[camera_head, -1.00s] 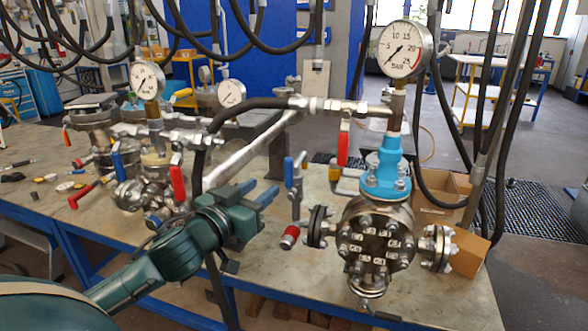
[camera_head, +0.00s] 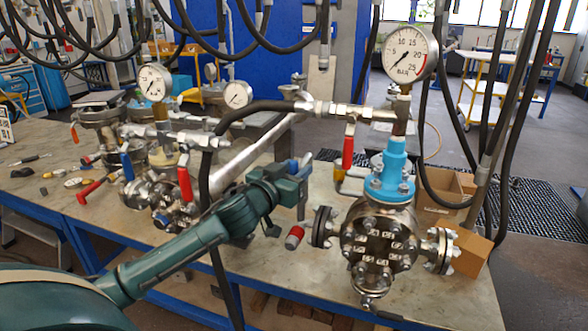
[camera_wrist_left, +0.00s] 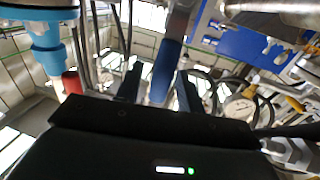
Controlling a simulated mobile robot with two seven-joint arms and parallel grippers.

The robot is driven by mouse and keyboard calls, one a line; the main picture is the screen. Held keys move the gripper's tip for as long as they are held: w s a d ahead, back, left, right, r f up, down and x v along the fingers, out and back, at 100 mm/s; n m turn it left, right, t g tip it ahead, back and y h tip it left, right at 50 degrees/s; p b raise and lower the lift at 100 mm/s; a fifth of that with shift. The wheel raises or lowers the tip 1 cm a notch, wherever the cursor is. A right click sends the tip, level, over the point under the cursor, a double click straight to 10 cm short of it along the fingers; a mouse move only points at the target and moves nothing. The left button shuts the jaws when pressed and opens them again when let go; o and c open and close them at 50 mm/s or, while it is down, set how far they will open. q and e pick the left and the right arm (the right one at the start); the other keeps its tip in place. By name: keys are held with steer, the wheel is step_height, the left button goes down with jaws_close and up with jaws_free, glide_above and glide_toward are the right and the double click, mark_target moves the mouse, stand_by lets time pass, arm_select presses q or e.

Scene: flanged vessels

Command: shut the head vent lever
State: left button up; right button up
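A valve with a blue lever handle (camera_wrist_left: 166,70) stands left of the flanged vessel (camera_head: 379,247). In the wrist view the handle lies between the two fingers of my left gripper (camera_wrist_left: 159,88), with gaps visible beside it. The gripper is open and I cannot see it touching the handle. In the head view my left gripper (camera_head: 295,172) is right at this valve and partly covers its handle. A red lever (camera_head: 347,152) hangs upright from the pipe above the vessel, beside its blue neck (camera_head: 393,168). My right gripper does not show.
A pressure gauge (camera_head: 410,54) tops the vessel. A red-tipped fitting (camera_head: 294,237) sits just below my gripper. Black hoses (camera_head: 500,110) hang at the right. A second vessel with red and blue levers (camera_head: 184,184) stands left. Cardboard boxes (camera_head: 440,192) are behind.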

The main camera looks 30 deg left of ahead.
arm_select(q)
jaws_close()
stand_by(0.3)
stand_by(0.4)
